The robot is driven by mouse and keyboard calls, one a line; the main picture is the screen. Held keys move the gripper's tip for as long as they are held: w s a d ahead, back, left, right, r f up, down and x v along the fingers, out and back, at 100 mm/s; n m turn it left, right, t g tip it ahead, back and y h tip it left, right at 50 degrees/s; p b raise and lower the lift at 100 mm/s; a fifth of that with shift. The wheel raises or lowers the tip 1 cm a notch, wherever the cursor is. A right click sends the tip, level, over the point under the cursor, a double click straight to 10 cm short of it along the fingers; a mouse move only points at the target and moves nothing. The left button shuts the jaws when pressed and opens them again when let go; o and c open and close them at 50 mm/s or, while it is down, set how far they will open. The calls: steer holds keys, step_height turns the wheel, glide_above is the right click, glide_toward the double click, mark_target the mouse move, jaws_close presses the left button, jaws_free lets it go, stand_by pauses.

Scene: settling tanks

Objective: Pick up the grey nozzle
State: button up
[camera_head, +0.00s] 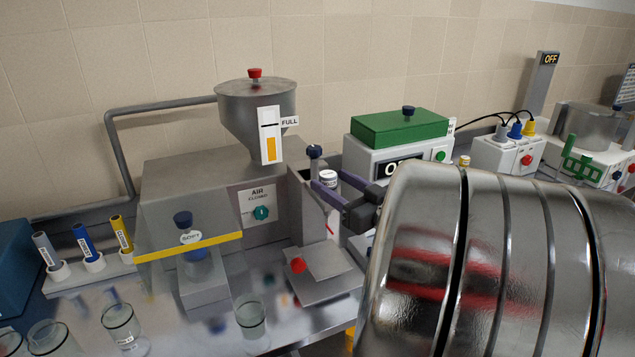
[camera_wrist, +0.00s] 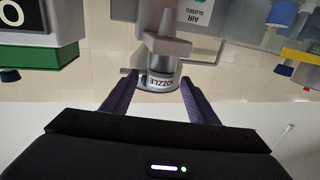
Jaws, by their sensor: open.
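The grey nozzle (camera_wrist: 166,50) shows in the wrist view, with a wide end carrying a white label that reads NOZZLE and a narrower stepped part beyond. My gripper (camera_wrist: 158,80) is open, with its two dark purple fingers on either side of the nozzle's labelled end. I cannot tell whether either finger touches it. In the head view my gripper (camera_head: 335,188) is at the middle, beside a small white-labelled cylinder (camera_head: 328,176). I cannot tell from that view whether this cylinder is the nozzle.
A grey hopper (camera_head: 256,105) stands above a clear-fronted cabinet (camera_head: 165,205) at left. A green-topped box (camera_head: 400,128) stands behind my gripper. A grey plate with a red knob (camera_head: 298,265) lies in front. Glass beakers (camera_head: 122,325) stand at front left.

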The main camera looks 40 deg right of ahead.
mark_target(334, 181)
steer(key=shift+w+d, duration=0.1)
steer(key=shift+w, duration=1.4)
steer(key=shift+c, duration=0.6)
steer(key=c, duration=1)
steer(key=shift+r, duration=0.15)
step_height(334, 181, up, 10)
steer(key=shift+f, duration=0.1)
